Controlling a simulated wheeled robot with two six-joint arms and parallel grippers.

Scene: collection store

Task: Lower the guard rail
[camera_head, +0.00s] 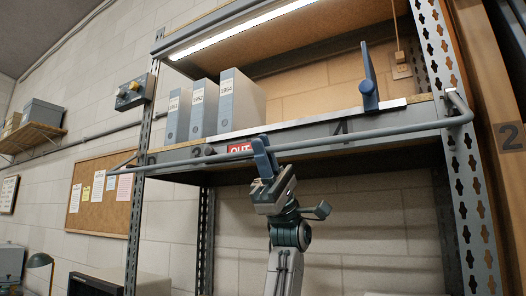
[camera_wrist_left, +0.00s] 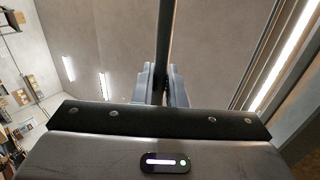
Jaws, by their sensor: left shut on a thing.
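The guard rail (camera_head: 360,136) is a long grey bar across the front of the rack, near the level of the shelf board. It bends back to the right post at its right end. My left gripper (camera_head: 264,155) reaches up from below, with its blue fingers shut on the rail left of the middle. In the left wrist view the rail (camera_wrist_left: 163,42) runs as a dark bar between the fingers (camera_wrist_left: 160,88). Part of the rail is hidden behind the fingers. My right gripper is not in view.
Grey-blue binders (camera_head: 238,103) stand on the shelf (camera_head: 300,128), left of a blue upright bookend (camera_head: 368,80). A red sign (camera_head: 239,148) on the shelf front is partly hidden. A control box (camera_head: 134,92) is fixed to the left post. The space under the shelf looks open.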

